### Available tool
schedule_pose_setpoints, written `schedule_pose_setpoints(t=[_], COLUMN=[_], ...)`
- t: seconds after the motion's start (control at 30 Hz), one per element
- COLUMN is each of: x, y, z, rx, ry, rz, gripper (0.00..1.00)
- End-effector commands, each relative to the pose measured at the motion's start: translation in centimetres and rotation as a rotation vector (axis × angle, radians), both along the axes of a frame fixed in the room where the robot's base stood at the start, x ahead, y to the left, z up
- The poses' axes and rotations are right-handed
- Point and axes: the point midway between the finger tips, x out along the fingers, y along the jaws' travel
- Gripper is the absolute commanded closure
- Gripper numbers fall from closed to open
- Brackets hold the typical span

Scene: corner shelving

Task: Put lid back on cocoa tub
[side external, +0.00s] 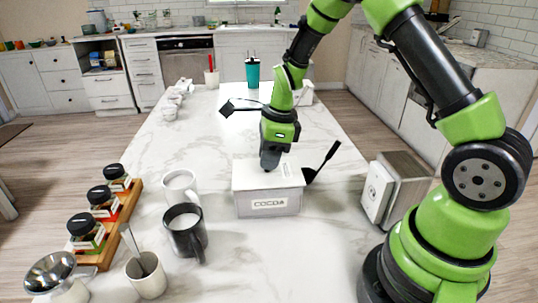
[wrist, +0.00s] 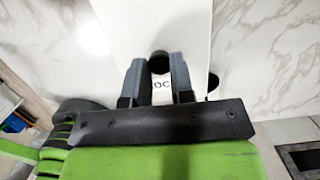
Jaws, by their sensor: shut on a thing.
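The white cocoa tub (side external: 268,203) stands on the marble counter with its COCOA label facing the side camera. Its flat white lid (side external: 250,178) lies over the top of the tub; I cannot tell whether it sits fully flush. My gripper (side external: 270,165) points down at the middle of the lid. In the wrist view, my gripper's fingers (wrist: 160,70) are shut on the lid's dark round knob (wrist: 160,62), with the white lid (wrist: 165,25) beyond. Part of the label (wrist: 161,86) shows between the fingers.
A black scoop (side external: 325,160) leans up right of the tub. A white mug (side external: 181,190) and a dark mug (side external: 186,232) stand to the left. Spice jars (side external: 102,200) stand on a wooden rack. A toaster-like metal box (side external: 395,185) is at right. Bare counter lies in front.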

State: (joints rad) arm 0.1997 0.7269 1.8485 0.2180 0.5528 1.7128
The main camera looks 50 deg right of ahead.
Motion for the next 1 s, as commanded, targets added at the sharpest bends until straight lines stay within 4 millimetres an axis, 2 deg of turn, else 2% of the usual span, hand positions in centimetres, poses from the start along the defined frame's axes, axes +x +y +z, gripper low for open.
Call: schedule_pose_setpoints(t=[0.33, 0.37, 0.47, 0.67, 0.77, 0.8, 1.0], x=[0.01, 0.01, 0.01, 0.01, 0.00, 0.00, 0.00], y=[0.00, 0.00, 0.00, 0.00, 0.00, 0.00, 0.00], z=[-0.04, -0.04, -0.04, -0.04, -0.04, -0.04, -0.04], rx=[0.000, 0.000, 0.000, 0.000, 0.000, 0.000, 0.000], ry=[0.000, 0.000, 0.000, 0.000, 0.000, 0.000, 0.000], rz=[0.000, 0.000, 0.000, 0.000, 0.000, 0.000, 0.000], gripper=[0.96, 0.71, 0.48, 0.48, 0.25, 0.22, 0.22])
